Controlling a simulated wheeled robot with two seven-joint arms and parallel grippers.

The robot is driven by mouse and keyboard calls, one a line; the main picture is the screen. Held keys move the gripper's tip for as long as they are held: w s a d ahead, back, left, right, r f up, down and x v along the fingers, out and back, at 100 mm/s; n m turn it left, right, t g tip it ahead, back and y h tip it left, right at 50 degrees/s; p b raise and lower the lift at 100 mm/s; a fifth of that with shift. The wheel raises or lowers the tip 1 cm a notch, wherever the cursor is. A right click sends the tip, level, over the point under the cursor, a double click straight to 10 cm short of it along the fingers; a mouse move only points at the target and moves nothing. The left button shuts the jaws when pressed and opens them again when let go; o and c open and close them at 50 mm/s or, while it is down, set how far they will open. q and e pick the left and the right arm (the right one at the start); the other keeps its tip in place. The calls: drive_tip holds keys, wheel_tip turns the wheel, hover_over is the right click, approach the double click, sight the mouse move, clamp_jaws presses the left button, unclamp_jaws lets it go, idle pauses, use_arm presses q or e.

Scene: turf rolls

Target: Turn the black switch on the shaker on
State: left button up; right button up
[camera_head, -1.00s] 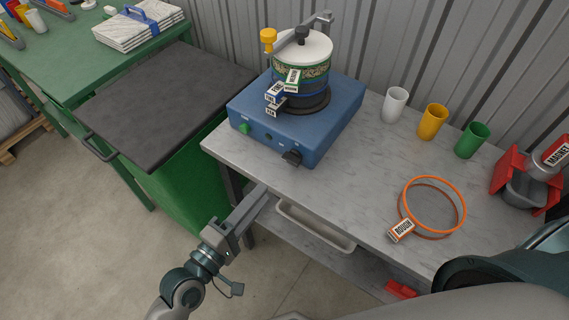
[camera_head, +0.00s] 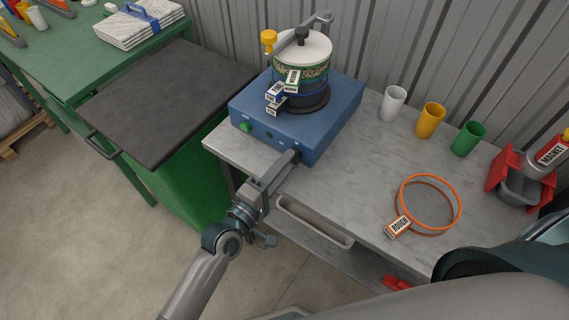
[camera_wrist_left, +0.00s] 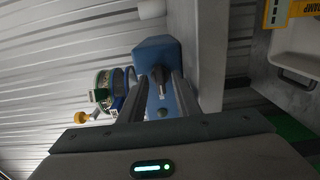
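The shaker is a blue box (camera_head: 330,118) with a stack of sieves (camera_head: 302,72) clamped on top, at the back of the grey bench. The black switch is on its front face, mostly hidden by my fingertips in the head view. In the left wrist view the black switch (camera_wrist_left: 158,76) shows between the two fingers. My left gripper (camera_head: 289,161) is open at the front of the box, its fingertips close to the switch. I cannot tell whether they touch it. My right gripper is not in view.
A green button (camera_head: 245,127) sits left of the switch on the box front. White, yellow (camera_head: 431,119) and green cups stand along the back. An orange ring (camera_head: 428,205) with a tag lies to the right. A pale tray (camera_head: 315,222) is below the bench's front edge.

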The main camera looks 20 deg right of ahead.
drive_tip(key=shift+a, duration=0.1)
use_arm(q)
clamp_jaws()
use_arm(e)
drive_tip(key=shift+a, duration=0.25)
use_arm(q)
drive_tip(key=shift+m, duration=0.4)
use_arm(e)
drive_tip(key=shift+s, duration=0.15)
use_arm(q)
drive_tip(key=m, duration=0.3)
drive_tip(key=m+p, duration=0.1)
drive_tip(key=m, duration=0.3)
drive_tip(key=shift+m, duration=0.4)
drive_tip(key=m+p, duration=0.1)
drive_tip(key=m, duration=0.7)
drive_tip(key=shift+m, duration=0.7)
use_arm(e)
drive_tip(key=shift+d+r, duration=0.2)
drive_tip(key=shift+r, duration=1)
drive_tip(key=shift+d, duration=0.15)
